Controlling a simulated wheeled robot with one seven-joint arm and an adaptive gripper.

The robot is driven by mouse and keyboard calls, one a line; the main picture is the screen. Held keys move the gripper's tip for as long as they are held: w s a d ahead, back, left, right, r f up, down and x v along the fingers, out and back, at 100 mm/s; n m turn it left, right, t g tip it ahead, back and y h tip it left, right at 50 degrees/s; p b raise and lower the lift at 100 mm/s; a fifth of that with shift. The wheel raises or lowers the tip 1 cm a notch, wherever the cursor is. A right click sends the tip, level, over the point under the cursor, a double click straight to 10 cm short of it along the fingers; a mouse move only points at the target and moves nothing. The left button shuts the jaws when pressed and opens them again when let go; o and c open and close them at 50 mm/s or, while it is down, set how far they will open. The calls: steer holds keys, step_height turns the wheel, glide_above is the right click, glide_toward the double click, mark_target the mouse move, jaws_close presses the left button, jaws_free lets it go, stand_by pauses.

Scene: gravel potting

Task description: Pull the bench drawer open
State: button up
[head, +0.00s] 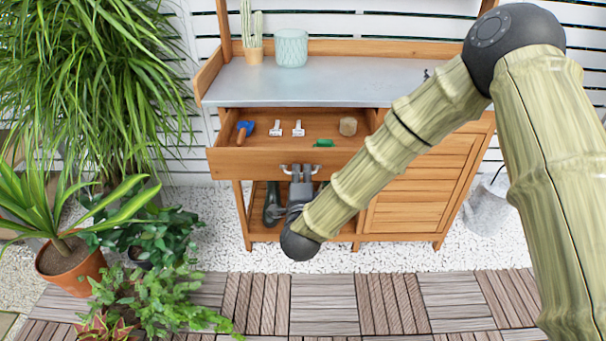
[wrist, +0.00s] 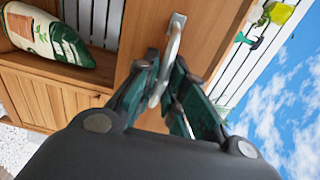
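The wooden bench drawer (head: 238,163) stands pulled out from under the grey bench top, with its inside visible in the head view. Its metal handle (head: 285,169) is at the middle of the drawer front. My gripper (head: 301,171) is at this handle, below the drawer's front edge. In the wrist view, the dark green fingers (wrist: 165,78) lie on both sides of the curved handle (wrist: 174,42) and close in on it. The drawer front (wrist: 205,30) fills the area behind them. The fingers partly hide the handle.
The drawer holds a blue tool (head: 244,128), two white tags, a green item (head: 324,142) and a tan block (head: 347,126). A cactus and a pale pot (head: 291,48) stand on the bench top. Potted plants crowd the left. A bucket (head: 487,208) stands right. Floor ahead is clear.

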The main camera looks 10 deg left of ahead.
steer(key=shift+o, duration=1.4)
steer(key=v, duration=1.2)
steer(key=shift+f, duration=0.1)
